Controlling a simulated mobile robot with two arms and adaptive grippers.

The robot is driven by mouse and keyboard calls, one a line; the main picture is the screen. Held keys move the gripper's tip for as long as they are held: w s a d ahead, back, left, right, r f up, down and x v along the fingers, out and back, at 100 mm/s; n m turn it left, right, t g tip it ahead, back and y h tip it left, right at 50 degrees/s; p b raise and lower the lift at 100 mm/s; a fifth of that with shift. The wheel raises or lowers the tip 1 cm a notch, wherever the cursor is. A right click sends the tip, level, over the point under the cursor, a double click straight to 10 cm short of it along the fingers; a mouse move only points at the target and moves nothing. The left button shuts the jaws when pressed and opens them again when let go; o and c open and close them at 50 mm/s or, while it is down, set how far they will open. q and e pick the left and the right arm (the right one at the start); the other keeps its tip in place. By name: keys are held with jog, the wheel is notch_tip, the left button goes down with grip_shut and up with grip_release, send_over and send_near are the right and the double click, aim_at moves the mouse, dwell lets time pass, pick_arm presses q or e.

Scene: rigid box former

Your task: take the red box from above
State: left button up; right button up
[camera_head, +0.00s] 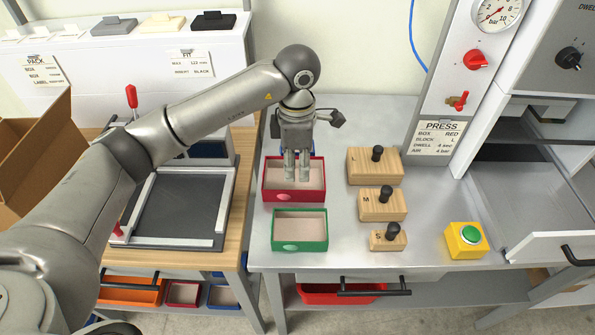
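The red box (293,196) is an open tray with a light inside and a pale round spot on its front wall. It sits on the metal bench, behind the green box. My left gripper (297,178) points straight down over the red box. Its fingers overlap the inside and back part of the box in the camera_head view. I cannot tell whether they touch it or how far apart they are. The gripper hides part of the back wall. My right gripper is not in view.
The green box (300,244) stands just in front. Wooden blocks with black knobs (374,166) stand to the right, then a green button on a yellow base (466,239). A black-topped fixture (180,205) lies left.

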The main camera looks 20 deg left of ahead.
aim_at(294, 191)
pick_arm(q)
jog(key=f, duration=0.3)
jog(key=shift+s+p, duration=0.3)
jog(key=shift+s, duration=0.1)
jog(key=shift+f, duration=0.3)
jog(key=shift+a+f+p, duration=0.1)
jog(key=shift+f+p, duration=0.25)
jog(key=shift+f, duration=0.05)
jog(key=f, duration=0.1)
jog(key=f+p, duration=0.1)
jog(key=f, duration=0.1)
jog(key=shift+a+f, duration=0.15)
jog(key=shift+a, duration=0.1)
jog(key=shift+f, duration=0.5)
grip_shut()
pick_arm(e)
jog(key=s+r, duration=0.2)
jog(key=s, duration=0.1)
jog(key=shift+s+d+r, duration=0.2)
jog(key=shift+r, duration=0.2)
